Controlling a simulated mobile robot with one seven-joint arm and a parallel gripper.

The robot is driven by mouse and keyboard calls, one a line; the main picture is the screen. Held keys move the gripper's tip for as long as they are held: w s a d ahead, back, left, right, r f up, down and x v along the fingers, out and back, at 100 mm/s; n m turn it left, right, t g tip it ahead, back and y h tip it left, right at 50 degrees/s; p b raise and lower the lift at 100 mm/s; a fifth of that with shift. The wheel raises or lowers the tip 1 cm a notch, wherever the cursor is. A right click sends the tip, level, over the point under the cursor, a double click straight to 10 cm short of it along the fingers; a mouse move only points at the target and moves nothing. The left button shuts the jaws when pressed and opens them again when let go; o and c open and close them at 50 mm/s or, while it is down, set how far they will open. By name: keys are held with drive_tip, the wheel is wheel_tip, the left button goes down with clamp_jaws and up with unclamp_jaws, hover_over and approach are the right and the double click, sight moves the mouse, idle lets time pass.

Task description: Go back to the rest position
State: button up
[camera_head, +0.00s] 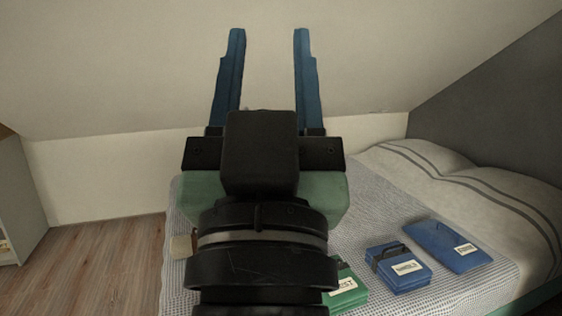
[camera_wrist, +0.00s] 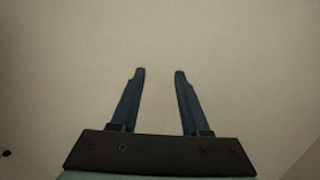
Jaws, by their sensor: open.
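My gripper (camera_head: 268,45) is raised in the middle of the head view, in front of the sloped ceiling. Its two blue fingers point up and stand well apart with nothing between them. In the wrist view the open fingers (camera_wrist: 159,75) face a plain pale surface and touch nothing. My arm hides part of the bed behind and below it.
The bed (camera_head: 392,208) has a patterned cover and a striped pillow (camera_head: 440,165). On it lie a blue folder (camera_head: 440,243), a blue labelled bundle (camera_head: 400,280) and a green labelled bundle (camera_head: 345,298), partly hidden. Wooden floor (camera_head: 105,265) is clear at left, beside a pale cabinet (camera_head: 20,200).

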drive_tip(key=s+r+t+p, duration=0.1)
drive_tip(key=s+r+p, duration=0.2)
drive_tip(key=r+p, duration=3.5)
wheel_tip(320, 180, up, 4)
drive_tip(key=shift+s+d+f, duration=0.2)
drive_tip(key=shift+d, duration=0.2)
drive_tip(key=shift+o, duration=0.3)
